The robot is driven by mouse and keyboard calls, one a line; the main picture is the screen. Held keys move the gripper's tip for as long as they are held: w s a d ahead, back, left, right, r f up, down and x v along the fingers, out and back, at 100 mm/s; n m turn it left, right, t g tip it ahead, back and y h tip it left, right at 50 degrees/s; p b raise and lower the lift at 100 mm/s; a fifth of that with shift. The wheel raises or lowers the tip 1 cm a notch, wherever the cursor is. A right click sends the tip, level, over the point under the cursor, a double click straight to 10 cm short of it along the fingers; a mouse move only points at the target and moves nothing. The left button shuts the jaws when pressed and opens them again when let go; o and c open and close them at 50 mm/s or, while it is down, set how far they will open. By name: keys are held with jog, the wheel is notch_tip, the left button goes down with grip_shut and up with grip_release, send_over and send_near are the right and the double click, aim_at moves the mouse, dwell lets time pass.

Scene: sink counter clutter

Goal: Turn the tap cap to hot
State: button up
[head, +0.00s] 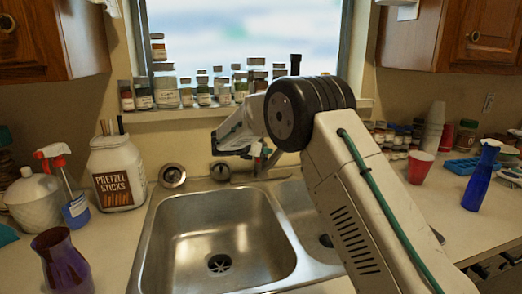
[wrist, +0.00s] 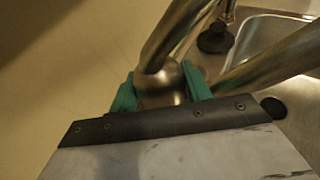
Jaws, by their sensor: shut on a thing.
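The tap cap (wrist: 163,86) is a rounded brushed-metal knob in the wrist view. One metal tube rises from it to the upper right, and a second thicker tube runs off to the right. My gripper (wrist: 160,92) has its two teal fingers on either side of the cap, shut on it. In the head view my gripper (head: 258,158) is at the back rim of the sink, below the window. There the tap is mostly hidden behind my gripper and arm. No hot or cold mark shows.
The double steel sink (head: 215,240) lies in front, its right basin partly covered by my arm. A pretzel jar (head: 117,175) and a spray bottle (head: 75,210) stand left. Several spice jars (head: 165,90) line the sill. A blue bottle (head: 480,178) and red cup (head: 420,168) stand right.

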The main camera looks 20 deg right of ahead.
jog(key=m+g+h, duration=0.2)
jog(key=m+g, duration=0.3)
jog(key=shift+g, duration=0.3)
jog(key=shift+m+g+h, duration=0.3)
jog(key=shift+m, duration=0.1)
jog(key=o, duration=0.7)
